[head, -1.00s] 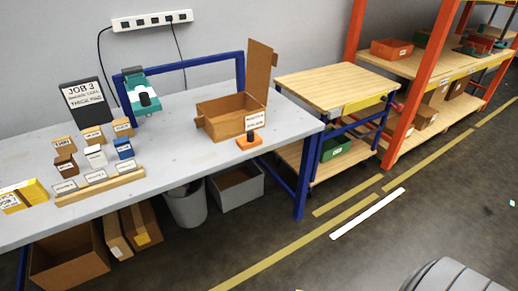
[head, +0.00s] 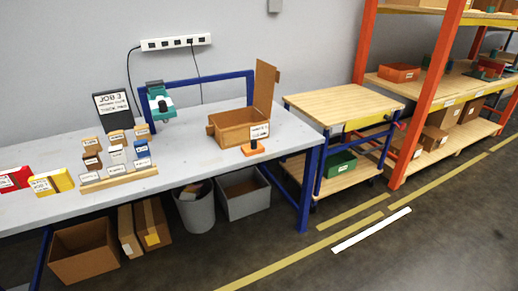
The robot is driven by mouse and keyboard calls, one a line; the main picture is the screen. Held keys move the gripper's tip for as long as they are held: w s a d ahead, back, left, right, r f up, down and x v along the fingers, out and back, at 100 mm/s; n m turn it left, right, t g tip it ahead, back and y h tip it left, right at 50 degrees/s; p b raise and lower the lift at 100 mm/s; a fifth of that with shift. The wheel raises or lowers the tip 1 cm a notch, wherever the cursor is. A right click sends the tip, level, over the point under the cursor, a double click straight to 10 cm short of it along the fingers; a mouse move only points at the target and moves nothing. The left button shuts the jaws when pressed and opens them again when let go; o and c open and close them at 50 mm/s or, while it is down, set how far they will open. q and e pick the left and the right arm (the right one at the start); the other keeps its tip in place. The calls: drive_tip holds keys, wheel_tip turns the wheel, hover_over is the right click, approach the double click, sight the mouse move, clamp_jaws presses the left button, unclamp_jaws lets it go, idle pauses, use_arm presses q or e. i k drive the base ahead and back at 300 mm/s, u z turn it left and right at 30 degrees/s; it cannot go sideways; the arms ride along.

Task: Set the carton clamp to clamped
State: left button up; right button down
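An open cardboard carton (head: 238,132) stands on the grey workbench (head: 190,166), right of its middle, with one tall flap up at its right. An orange base with a white label card (head: 257,142) stands at the carton's front right corner. It may be the carton clamp, but I cannot tell, nor can I read its setting. A teal plotter head (head: 160,104) hangs on the blue gantry frame (head: 206,80) to the left of the carton. Neither of my grippers is in view.
A job sign (head: 112,104), a rack of small labelled blocks (head: 117,172) and red (head: 15,178) and yellow (head: 50,182) boxes occupy the bench's left. A wooden cart (head: 344,104) and orange shelving (head: 434,96) stand to the right. The marked floor (head: 390,255) in front is clear.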

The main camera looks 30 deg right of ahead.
sight(255, 148)
drive_tip(key=z, duration=0.2)
drive_tip(key=i, duration=1.2)
drive_tip(key=u, duration=0.2)
